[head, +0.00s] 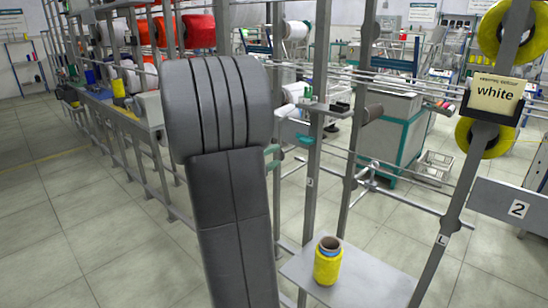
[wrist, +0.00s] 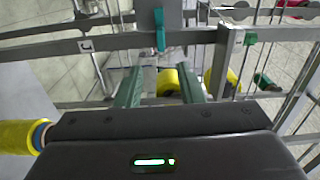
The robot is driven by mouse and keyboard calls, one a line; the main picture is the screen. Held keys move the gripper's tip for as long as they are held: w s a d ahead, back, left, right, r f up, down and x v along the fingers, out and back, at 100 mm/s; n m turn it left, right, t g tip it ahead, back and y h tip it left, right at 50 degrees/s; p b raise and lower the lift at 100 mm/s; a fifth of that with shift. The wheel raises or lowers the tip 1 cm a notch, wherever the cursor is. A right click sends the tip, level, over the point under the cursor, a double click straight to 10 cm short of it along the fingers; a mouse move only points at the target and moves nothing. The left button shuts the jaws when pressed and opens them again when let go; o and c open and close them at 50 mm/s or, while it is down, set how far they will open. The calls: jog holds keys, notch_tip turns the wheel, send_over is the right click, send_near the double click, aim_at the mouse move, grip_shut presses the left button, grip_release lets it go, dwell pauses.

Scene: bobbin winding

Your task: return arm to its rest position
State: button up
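My arm (head: 230,150) rises as a dark grey link through the middle of the head view, and my gripper is hidden there. In the wrist view, my gripper (wrist: 161,92) shows two green fingers standing apart. A yellow spool (wrist: 168,80) shows between them, seemingly beyond the fingertips; I see nothing clearly gripped. In the head view, a yellow bobbin (head: 328,268) with a dark hollow core stands upright on a grey shelf plate (head: 375,285), right of my arm. Another yellow piece (wrist: 18,136) shows at the left edge of the wrist view.
A metal rack with uprights (head: 313,130) and rails surrounds the arm. Red spools (head: 199,31) sit at upper left. A grey cabinet (head: 390,130) stands behind. The floor at left (head: 60,220) is clear.

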aim_at(303, 142)
jog(key=shift+w+d, duration=0.1)
jog(key=p+x, duration=0.2)
jog(key=x, duration=1.1)
jog(key=shift+w+d, duration=0.2)
jog(key=shift+d, duration=0.1)
